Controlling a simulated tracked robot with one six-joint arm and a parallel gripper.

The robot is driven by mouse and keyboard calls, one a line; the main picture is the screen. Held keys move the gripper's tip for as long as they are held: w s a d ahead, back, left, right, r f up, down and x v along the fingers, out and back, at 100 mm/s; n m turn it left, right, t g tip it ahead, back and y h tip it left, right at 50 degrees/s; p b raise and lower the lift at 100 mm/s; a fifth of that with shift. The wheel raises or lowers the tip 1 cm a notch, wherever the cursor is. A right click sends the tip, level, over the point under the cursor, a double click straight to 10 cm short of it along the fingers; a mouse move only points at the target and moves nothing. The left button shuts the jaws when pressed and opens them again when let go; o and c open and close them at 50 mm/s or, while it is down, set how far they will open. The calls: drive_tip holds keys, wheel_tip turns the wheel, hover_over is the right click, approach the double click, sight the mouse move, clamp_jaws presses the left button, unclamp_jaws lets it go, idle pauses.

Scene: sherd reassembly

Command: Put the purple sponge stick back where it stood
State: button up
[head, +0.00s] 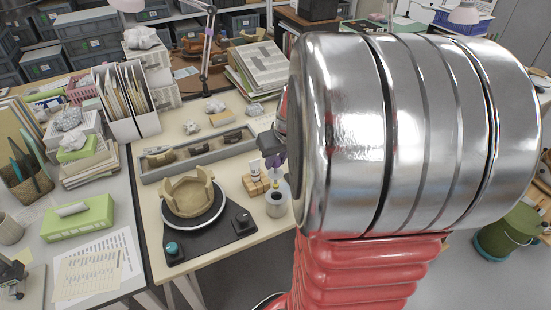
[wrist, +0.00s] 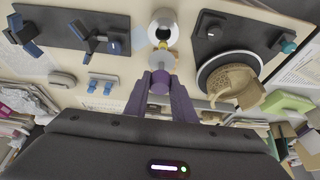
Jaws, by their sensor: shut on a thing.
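My gripper (wrist: 160,92) is shut on the purple sponge stick (wrist: 159,81), whose purple end shows between the fingers. A pale round part and a yellow part show beyond it in the wrist view. In the head view my gripper (head: 272,161) is above a small whitish cup (head: 276,208), beside a wooden block (head: 254,187). The cup also shows in the wrist view (wrist: 163,20), in line with the stick. I cannot tell whether the stick's lower end is inside the cup or just above it.
A partly rebuilt tan pot (head: 188,195) stands on a turntable on a black base (head: 213,241), left of the cup. A grey tray (head: 150,177) with sherds lies behind. The table's front edge is close to the cup. My arm hides the right side.

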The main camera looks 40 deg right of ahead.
sight(276, 183)
drive_tip(key=shift+s+f, duration=0.1)
drive_tip(key=shift+f, duration=4.8)
drive_tip(key=o, duration=0.9)
